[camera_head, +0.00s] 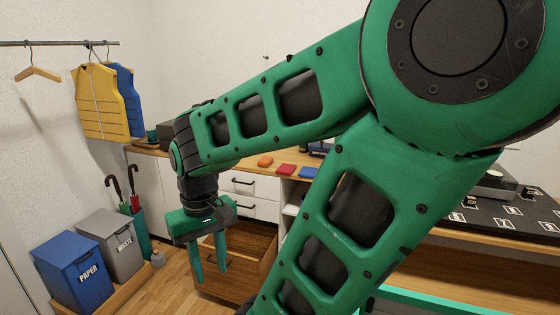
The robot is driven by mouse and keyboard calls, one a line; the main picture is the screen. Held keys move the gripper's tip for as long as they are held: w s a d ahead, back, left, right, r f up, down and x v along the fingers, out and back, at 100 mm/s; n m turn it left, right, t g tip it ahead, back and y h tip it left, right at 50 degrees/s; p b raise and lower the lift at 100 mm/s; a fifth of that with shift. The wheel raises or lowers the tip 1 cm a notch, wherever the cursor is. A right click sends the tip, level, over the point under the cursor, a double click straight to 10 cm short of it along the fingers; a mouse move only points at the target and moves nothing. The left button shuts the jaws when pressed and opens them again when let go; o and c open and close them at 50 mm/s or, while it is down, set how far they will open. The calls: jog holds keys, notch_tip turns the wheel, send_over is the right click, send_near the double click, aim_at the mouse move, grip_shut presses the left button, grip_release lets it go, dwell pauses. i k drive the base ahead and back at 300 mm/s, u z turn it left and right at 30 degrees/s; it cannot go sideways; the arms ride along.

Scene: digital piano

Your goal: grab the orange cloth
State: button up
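A small orange cloth (265,162) lies on the wooden counter behind my arm, towards the middle of the view. A red cloth and a blue cloth lie to its right. My gripper (210,272) hangs below my green arm, pointing down, left of and lower in the picture than the orange cloth. Its two green fingers are apart with nothing between them. It is clear of the counter, in front of the drawers.
The red cloth (286,170) and blue cloth (308,172) are close together. Blue (72,272) and grey (112,243) bins stand at left. My arm hides much of the right side.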

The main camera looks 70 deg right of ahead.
aim_at(265, 162)
jog(key=z, duration=0.5)
jog(key=i, duration=0.95)
jog(key=z, duration=1)
jog(key=i, duration=0.5)
jog(key=z, duration=0.25)
